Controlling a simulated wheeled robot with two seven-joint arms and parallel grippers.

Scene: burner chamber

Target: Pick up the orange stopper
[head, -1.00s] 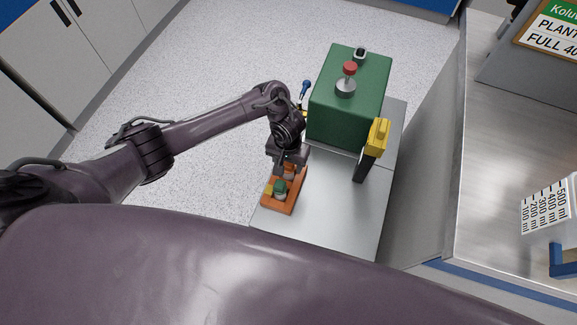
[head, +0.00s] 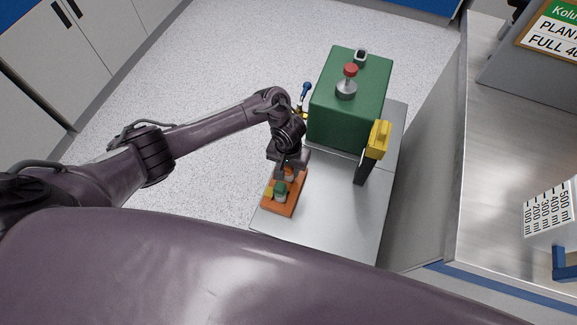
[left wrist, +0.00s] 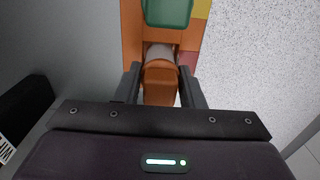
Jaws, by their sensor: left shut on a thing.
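The orange stopper (left wrist: 161,84) lies between the two fingers of my left gripper (left wrist: 163,88) in the left wrist view, with a grey part just beyond it. In the head view my left gripper (head: 287,170) points down at the orange tray (head: 278,207), and the stopper (head: 290,174) shows beside the fingers. The gripper is shut on the stopper, at the far end of the tray. I cannot tell whether the stopper is clear of the tray. My right gripper is not in view.
A green-topped piece (head: 281,187) and a yellow block (head: 269,191) are on the tray. A green box (head: 345,105) with a red-knobbed part (head: 350,70) stands behind. A yellow-and-black device (head: 377,140) stands at its right. The grey tabletop (head: 325,215) is clear in front.

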